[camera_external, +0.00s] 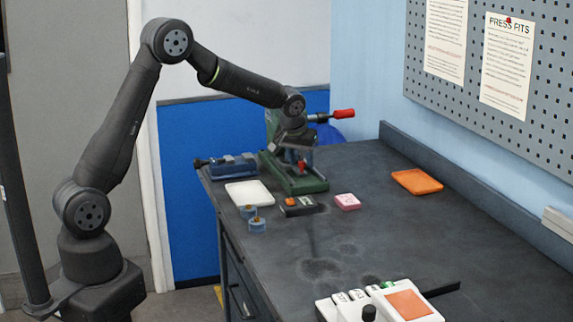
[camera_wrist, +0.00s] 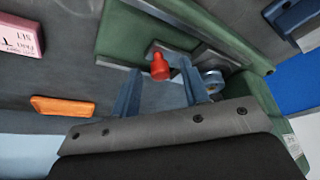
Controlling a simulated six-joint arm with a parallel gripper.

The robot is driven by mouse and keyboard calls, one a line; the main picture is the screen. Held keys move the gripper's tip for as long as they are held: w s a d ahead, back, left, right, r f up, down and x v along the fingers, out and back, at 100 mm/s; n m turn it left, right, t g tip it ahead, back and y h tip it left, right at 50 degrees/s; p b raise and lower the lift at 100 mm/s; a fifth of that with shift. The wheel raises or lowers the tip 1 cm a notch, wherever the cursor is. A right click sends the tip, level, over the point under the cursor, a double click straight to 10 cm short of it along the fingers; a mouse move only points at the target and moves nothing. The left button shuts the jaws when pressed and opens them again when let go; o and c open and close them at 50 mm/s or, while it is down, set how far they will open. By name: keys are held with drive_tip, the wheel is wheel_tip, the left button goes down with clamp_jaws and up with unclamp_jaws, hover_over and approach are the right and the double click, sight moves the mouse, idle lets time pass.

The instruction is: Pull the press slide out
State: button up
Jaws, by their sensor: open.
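The green press (camera_external: 312,186) stands at the far left of the bench, with its red-gripped lever (camera_external: 344,114) sticking out to the right. A red knob (camera_wrist: 160,66) shows in the wrist view at a grey metal slide piece (camera_wrist: 181,53) on the green press base (camera_wrist: 150,28). The knob also shows small in the external view (camera_external: 302,166). My gripper (camera_wrist: 160,84) is open, its two blue fingers apart, with the knob between or just beyond the tips. I cannot tell whether a finger touches it. In the external view my gripper (camera_external: 300,156) is low at the press front.
A blue vise (camera_external: 230,166), white tray (camera_external: 249,193), small blue cups (camera_external: 257,224), a dark box with an orange top (camera_external: 298,207) and a pink box (camera_external: 347,201) surround the press. An orange tray (camera_external: 416,182) lies right. The bench middle is clear.

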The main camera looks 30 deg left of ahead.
clamp_jaws()
drive_tip(key=s+d, duration=0.7)
drive_tip(key=shift+s+d, duration=0.2)
drive_tip(key=shift+d, duration=0.05)
unclamp_jaws()
drive_tip(key=shift+s+d, duration=0.1)
drive_tip(key=shift+s+r, duration=0.1)
drive_tip(key=shift+r, duration=0.4)
drive_tip(key=v, duration=1.6)
drive_tip(key=shift+r, duration=0.2)
